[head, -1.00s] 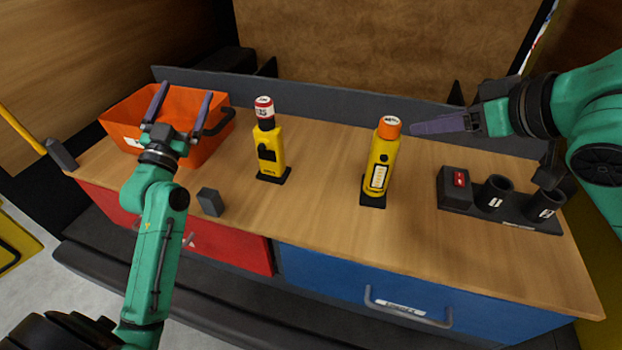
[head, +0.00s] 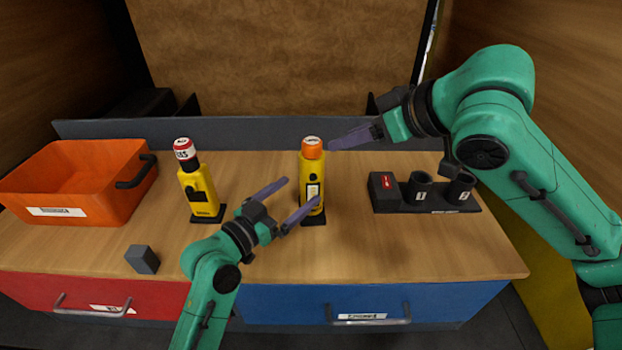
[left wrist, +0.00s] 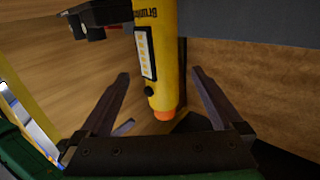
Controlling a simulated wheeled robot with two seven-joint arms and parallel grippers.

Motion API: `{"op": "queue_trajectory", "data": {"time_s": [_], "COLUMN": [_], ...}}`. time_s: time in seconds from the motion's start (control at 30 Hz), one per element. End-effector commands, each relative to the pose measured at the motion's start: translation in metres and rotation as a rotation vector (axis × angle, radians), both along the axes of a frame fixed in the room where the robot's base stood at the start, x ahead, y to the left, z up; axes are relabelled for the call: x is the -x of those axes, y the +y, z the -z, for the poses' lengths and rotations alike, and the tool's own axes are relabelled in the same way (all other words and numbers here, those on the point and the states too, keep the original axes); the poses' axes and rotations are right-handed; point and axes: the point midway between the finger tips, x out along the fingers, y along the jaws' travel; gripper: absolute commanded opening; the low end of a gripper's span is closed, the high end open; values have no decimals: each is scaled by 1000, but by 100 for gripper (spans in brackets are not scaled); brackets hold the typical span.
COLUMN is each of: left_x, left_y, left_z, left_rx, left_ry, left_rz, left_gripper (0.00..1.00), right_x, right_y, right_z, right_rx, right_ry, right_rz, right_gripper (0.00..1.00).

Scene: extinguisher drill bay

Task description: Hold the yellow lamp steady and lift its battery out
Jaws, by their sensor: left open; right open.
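The yellow lamp (head: 312,170) stands upright on a small dark base in the middle of the bench. It has a white strip on its side. An orange battery end with a pale top (head: 312,148) shows at its top. My left gripper (head: 301,192) is open at the lamp, one finger to its left and one across its lower front. In the left wrist view the lamp (left wrist: 165,60) appears inverted between the spread fingers, with no clear contact. My right gripper (head: 340,140) is open, seen edge-on, with its tips just right of the orange end.
Another yellow device (head: 202,194) with a red-and-white cylinder stands to the left. An orange bin (head: 85,180) is at far left, and a small dark block (head: 142,259) at the front. A black holder with cups (head: 425,195) is on the right. Bare wood lies in front.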

Motion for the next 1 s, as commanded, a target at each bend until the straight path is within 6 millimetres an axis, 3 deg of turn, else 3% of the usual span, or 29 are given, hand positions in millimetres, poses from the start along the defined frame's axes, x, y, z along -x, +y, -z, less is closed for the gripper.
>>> {"op": "queue_trajectory", "data": {"time_s": [0.3, 0.47, 0.7, 0.77, 0.97, 1.0], "left_x": [-57, -69, -70, -70, -70, -70], "left_y": [-48, -58, -59, -59, -58, -58], "left_z": [-2, -1, -1, -1, -1, -1], "left_rx": [2, 1, -1, -1, 0, 0], "left_ry": [-1, -2, -2, -2, -1, -1], "left_rz": [0, -1, -1, -1, -1, -1], "left_gripper": [100, 100, 100, 81, 4, 0], "right_x": [0, 0, 0, 0, 0, 0], "right_y": [0, 0, 0, 0, 0, 0], "right_z": [0, 0, 0, 0, 0, 0], "right_rx": [0, 0, 0, 0, 0, 0], "right_ry": [0, 0, 0, 0, 0, 0], "right_rz": [0, 0, 0, 0, 0, 0], "right_gripper": [50, 50, 50, 50, 50, 50]}}
